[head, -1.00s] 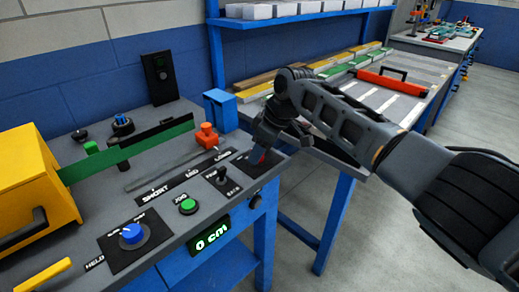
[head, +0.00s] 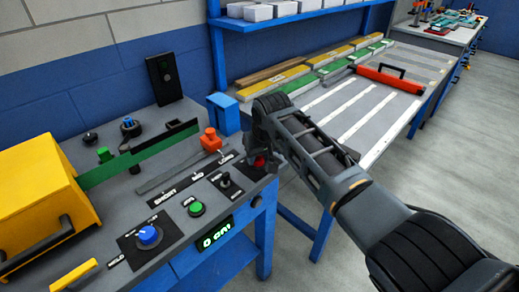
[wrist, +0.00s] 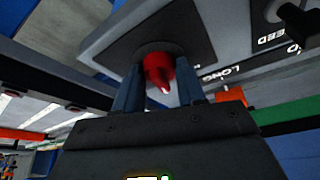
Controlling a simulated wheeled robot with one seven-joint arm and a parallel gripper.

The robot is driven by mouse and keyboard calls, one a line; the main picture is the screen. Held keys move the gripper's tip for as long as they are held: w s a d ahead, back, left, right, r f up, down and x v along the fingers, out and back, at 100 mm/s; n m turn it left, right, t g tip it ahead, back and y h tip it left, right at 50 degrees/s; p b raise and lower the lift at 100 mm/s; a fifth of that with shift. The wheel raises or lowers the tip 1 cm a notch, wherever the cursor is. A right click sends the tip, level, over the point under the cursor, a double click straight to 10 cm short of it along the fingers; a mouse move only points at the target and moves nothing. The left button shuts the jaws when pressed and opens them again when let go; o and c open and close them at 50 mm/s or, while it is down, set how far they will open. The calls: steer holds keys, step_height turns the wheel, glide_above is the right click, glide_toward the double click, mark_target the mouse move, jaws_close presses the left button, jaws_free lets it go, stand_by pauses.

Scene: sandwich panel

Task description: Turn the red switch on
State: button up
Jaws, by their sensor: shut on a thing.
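The red switch (wrist: 157,70) is a small red knob on a black plate at the right end of the grey panel. In the wrist view it sits between the two blue-grey fingers of my gripper (wrist: 158,85), which are shut on it. In the head view only a bit of the red switch (head: 260,161) shows at my gripper (head: 256,150). The gripper's wrist part hides much of the plate. I cannot read the switch's on or off marks.
On the panel to the left are a black knob (head: 225,181), a green button (head: 196,208), a blue knob (head: 148,235) and an orange-red slider handle (head: 211,139). A yellow housing (head: 40,200) stands at far left. A table with strips and a red bar (head: 390,80) lies behind my arm.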

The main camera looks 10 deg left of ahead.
steer(key=m, duration=0.2)
steer(key=m+h, duration=0.1)
steer(key=m, duration=0.1)
steer(key=shift+a+m+t+h, duration=0.15)
steer(key=shift+m+t+h, duration=0.15)
steer(key=shift+t, duration=0.1)
stand_by(0.4)
steer(key=o, duration=1)
steer(key=v, duration=0.7)
steer(key=shift+s+r, duration=0.2)
steer(key=shift+r, duration=0.2)
